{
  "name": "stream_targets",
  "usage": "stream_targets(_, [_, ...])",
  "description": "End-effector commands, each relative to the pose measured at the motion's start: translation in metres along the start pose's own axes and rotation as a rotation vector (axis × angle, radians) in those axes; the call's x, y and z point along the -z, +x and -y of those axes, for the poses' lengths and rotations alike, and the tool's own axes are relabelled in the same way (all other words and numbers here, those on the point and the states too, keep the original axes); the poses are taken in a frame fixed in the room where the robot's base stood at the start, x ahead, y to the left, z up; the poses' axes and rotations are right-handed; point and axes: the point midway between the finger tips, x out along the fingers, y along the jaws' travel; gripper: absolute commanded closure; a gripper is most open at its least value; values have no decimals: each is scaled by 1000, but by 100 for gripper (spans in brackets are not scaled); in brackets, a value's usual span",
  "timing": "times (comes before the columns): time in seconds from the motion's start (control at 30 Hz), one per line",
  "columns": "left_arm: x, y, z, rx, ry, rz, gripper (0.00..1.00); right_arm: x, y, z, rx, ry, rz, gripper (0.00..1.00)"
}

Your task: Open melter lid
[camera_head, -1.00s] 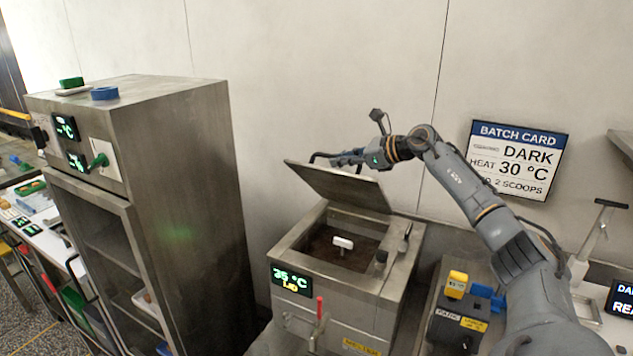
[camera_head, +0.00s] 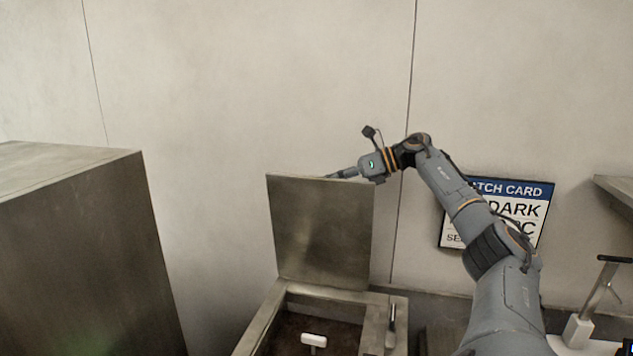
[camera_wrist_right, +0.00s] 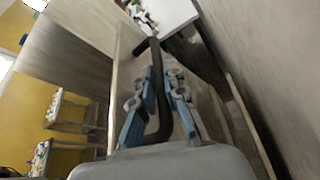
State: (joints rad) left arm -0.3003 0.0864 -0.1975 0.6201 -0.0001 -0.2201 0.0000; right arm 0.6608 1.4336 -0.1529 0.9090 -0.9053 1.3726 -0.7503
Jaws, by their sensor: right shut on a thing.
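The melter lid (camera_head: 320,235), a flat metal panel, stands nearly upright along the back of the melter (camera_head: 262,325) in the head view. The melter's top is open, with dark contents and a white-handled tool (camera_head: 313,340) inside. My right gripper (camera_head: 338,175) is at the lid's top edge, reaching in from the right. In the right wrist view, the blue fingers of my right gripper (camera_wrist_right: 160,92) are shut around the dark bar handle (camera_wrist_right: 154,52) of the lid. In the head view the handle is mostly hidden behind the lid. My left gripper is not in view.
A tall metal cabinet (camera_head: 85,245) stands to the left. The wall behind the lid is close and carries a batch card (camera_head: 535,205), partly covered by my right arm.

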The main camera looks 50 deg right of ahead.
Motion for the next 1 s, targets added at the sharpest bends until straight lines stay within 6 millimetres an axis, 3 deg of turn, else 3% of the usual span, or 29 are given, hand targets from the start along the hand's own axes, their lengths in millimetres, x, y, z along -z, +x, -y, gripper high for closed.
stream_targets(0.47, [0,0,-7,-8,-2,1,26,2,-4,3,3,-1,1,100])
stream_targets(0.5, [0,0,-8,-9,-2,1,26,2,-4,3,3,-1,0,86])
stream_targets(0.6, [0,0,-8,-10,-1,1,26,2,-4,3,3,-1,0,66])
stream_targets(1.0, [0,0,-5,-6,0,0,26,3,-10,3,3,0,-3,65])
